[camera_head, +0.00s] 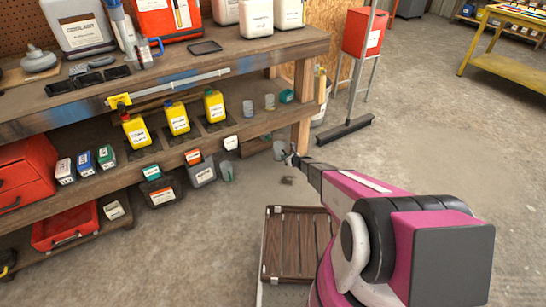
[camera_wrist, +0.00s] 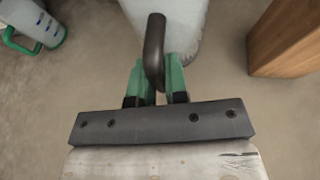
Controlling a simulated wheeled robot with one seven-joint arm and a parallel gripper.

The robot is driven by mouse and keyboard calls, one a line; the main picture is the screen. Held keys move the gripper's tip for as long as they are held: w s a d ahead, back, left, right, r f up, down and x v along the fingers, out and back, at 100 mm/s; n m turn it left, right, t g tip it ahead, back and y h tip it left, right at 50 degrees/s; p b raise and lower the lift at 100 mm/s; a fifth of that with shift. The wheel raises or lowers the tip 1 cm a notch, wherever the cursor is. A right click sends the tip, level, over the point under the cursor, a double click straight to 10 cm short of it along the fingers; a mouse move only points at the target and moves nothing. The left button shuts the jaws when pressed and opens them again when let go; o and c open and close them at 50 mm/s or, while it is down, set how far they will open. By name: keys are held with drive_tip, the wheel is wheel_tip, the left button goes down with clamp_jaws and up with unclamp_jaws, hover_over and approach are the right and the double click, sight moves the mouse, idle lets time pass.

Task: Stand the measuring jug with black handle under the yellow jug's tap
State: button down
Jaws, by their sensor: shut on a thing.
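The measuring jug with black handle (camera_wrist: 180,22) is a pale, translucent jug. My gripper (camera_wrist: 157,82) has its green fingers shut on the black handle (camera_wrist: 154,45). In the head view the jug (camera_head: 279,149) is in front of the bench, near its right leg, partly hidden by my gripper (camera_head: 291,158). A yellow jug (camera_head: 136,131) stands on the middle shelf with two others, a middle one (camera_head: 178,118) and a right one (camera_head: 214,106). Dark mats lie at their feet. Their taps are too small to make out.
A green-handled jug (camera_wrist: 37,20) shows in the wrist view. The wooden bench leg (camera_head: 303,112) stands close to the held jug. Clear cups (camera_head: 248,108) stand right of the yellow jugs. A slatted wooden crate (camera_head: 288,258) lies on the floor. Open floor is to the right.

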sight(276, 158)
drive_tip(key=f, duration=0.7)
drive_tip(key=shift+w+a, duration=0.2)
drive_tip(key=shift+w, duration=0.05)
drive_tip(key=w+a, duration=0.4)
drive_tip(key=shift+w+a+r, duration=0.1)
drive_tip(key=shift+w+a, duration=0.1)
drive_tip(key=shift+w+a+r, duration=0.1)
drive_tip(key=shift+w+a, duration=0.45)
drive_tip(key=w+a, duration=0.3)
drive_tip(key=shift+w+a, duration=0.3)
drive_tip(key=shift+w, duration=0.05)
drive_tip(key=shift+s+d+f, duration=0.15)
drive_tip(key=shift+f, duration=0.45)
drive_tip(key=c, duration=1.1)
unclamp_jaws()
drive_tip(key=shift+f, duration=0.1)
